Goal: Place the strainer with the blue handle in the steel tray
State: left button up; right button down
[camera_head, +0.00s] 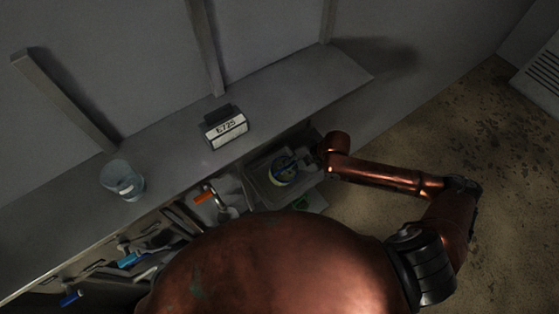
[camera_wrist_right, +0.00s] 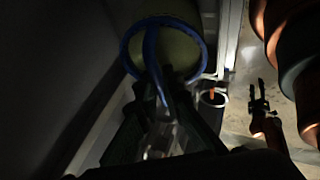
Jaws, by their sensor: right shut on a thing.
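The strainer (camera_head: 284,170) shows a blue rim and a pale bowl in the head view. It is over or in the grey steel tray (camera_head: 257,190) below the shelf; I cannot tell whether it touches the tray bottom. In the right wrist view the strainer's round blue rim (camera_wrist_right: 203,45) and blue handle (camera_wrist_right: 151,48) show, with the handle running down between the fingers. My right gripper (camera_wrist_right: 165,108) is shut on the strainer's handle; in the head view it is dark and partly hidden by my copper arm. A small dark pronged shape, likely my left gripper (camera_wrist_right: 259,98), shows in the wrist view.
An orange-handled tool (camera_head: 204,196) lies left of the tray. Blue items (camera_head: 130,260) are at lower left. Stained floor at right is clear.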

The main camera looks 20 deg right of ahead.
aim_at(278, 163)
jog(key=shift+w+a+f, duration=0.1)
jog(key=shift+w, duration=0.3)
jog(key=w+g+p, duration=0.1)
jog(key=w+a+g, duration=0.1)
jog(key=w+h+p, duration=0.1)
jog(key=shift+w+a+r+m+g+p, duration=0.15)
jog(key=shift+r+m+g+p, duration=0.15)
jog(key=shift+r+g, duration=0.1)
jog(key=shift+f, duration=1)
jog(key=c, duration=2.1)
grip_release()
